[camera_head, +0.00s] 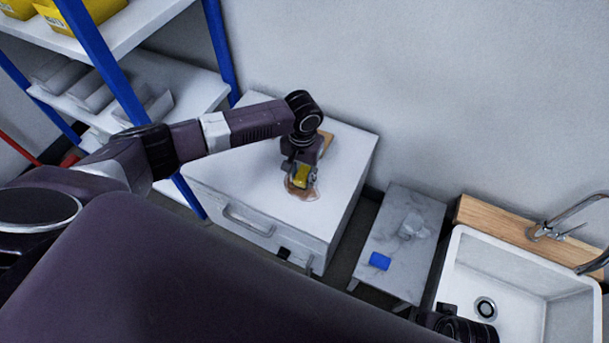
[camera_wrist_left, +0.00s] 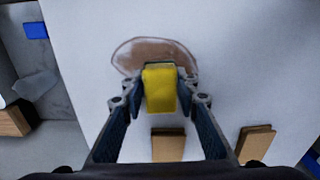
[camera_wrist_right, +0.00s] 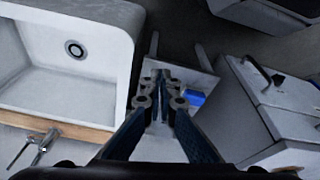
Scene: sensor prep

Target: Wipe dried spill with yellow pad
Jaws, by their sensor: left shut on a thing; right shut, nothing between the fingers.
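The dried spill (camera_head: 304,193) is a brownish, ring-edged stain on the white cabinet top (camera_head: 240,178). In the left wrist view the spill (camera_wrist_left: 128,53) shows beyond and around the far end of the yellow pad (camera_wrist_left: 160,92). My left gripper (camera_head: 299,176) is shut on the yellow pad (camera_head: 301,178), which is at the spill and overlaps it in view. Whether the pad touches the surface is hard to tell. In the right wrist view my right gripper (camera_wrist_right: 160,78) is shut and empty, near the sink and side table.
Wooden blocks (camera_wrist_left: 168,145) lie on the cabinet top behind the pad. A side table (camera_head: 401,215) holds a blue block (camera_head: 379,261) and a clear object (camera_head: 412,226). A white sink (camera_head: 460,262) stands at right. Shelving (camera_head: 185,88) with yellow bins stands at left.

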